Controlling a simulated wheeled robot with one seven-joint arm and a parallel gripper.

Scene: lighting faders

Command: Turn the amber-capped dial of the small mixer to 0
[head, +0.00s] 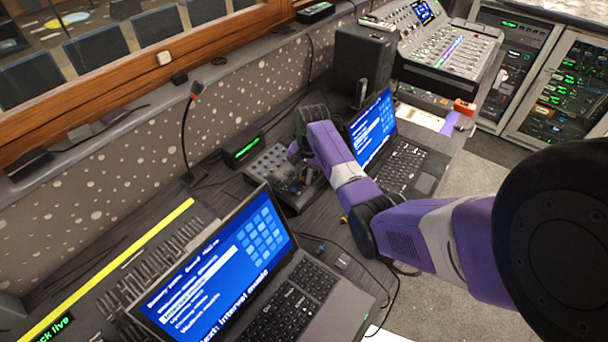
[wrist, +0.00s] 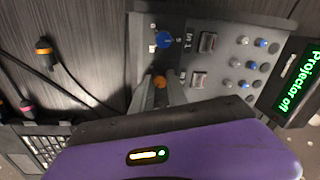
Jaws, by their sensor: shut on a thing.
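The small mixer (head: 268,163) sits on the desk between two laptops, partly covered by my arm in the head view. In the wrist view its grey panel (wrist: 213,22) carries the amber-capped dial (wrist: 159,82) near one end. My gripper (wrist: 160,88) is shut on the amber-capped dial, one finger on each side of it. A blue-capped dial (wrist: 163,40) stands just above, apart from the fingers. The pointer and most of the scale of the amber dial are hidden or too small to read. In the head view the gripper's fingertips are hard to make out.
Two square switches (wrist: 207,42) and several small blue and white knobs (wrist: 252,66) lie to the right on the panel. A "Projector off" display (wrist: 298,84) stands beside it. Cable plugs (wrist: 44,47) lie at left. A near laptop (head: 225,265) and a far laptop (head: 375,130) flank the mixer.

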